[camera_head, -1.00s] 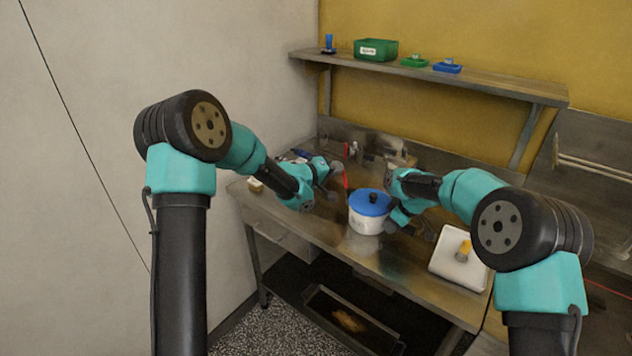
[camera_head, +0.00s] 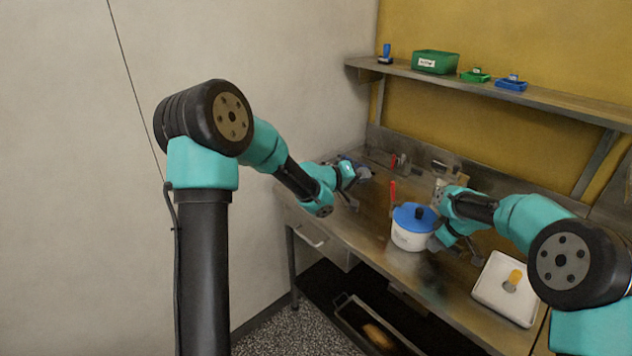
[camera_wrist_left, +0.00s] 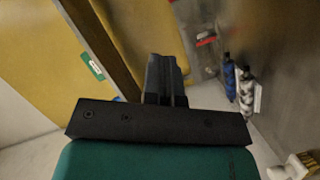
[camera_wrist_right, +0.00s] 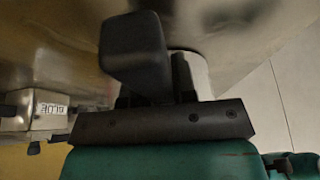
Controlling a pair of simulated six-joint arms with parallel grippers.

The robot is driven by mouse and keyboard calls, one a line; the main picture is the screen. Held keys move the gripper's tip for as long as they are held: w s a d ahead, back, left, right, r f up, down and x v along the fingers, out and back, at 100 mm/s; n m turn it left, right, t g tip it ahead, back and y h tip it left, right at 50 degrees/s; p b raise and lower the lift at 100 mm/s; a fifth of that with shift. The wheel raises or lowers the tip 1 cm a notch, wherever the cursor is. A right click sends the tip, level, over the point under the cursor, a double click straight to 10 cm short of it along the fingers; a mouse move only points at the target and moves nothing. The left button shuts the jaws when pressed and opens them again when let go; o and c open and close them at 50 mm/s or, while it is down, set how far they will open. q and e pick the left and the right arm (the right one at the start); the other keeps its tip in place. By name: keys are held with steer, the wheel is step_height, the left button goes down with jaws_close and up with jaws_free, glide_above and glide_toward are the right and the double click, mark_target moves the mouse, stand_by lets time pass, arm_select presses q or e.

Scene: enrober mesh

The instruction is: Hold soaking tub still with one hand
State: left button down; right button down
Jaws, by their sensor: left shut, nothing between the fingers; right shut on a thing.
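The soaking tub is taken to be the round white tub (camera_head: 408,240) with a blue lid (camera_head: 413,217) and dark knob, upright on the steel bench. My right gripper (camera_head: 436,243) is at its right side, shut on the tub, though the fingers hide the exact contact. In the right wrist view a white part of the tub (camera_wrist_right: 197,72) shows behind my dark finger. My left gripper (camera_head: 360,174) is shut and empty, above the bench to the back left of the tub, clear of it. Its closed fingers (camera_wrist_left: 166,75) show in the left wrist view.
A white tray (camera_head: 493,298) with an orange-yellow thing on it lies at the right. A red upright thing (camera_head: 392,192) stands behind the tub. A shelf (camera_head: 570,108) above holds a green bin (camera_head: 436,62).

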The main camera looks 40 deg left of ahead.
mark_target(392, 189)
arm_select(q)
steer(key=v, duration=1.5)
steer(key=shift+s+a, duration=0.2)
steer(key=shift+s, duration=0.1)
steer(key=shift+f, duration=0.15)
steer(key=w+d+f+n+g+h, duration=0.1)
steer(key=w+f+n+h, duration=0.3)
steer(key=w+f, duration=0.5)
steer(key=shift+d+f+h, duration=0.2)
steer(key=shift+d+h, duration=0.65)
steer(key=shift+h, duration=0.15)
steer(key=shift+d, duration=0.1)
steer(key=x, duration=1.3)
steer(key=shift+w+d+r, duration=0.15)
steer(key=shift+w+d, duration=0.1)
steer(key=shift+w, duration=0.05)
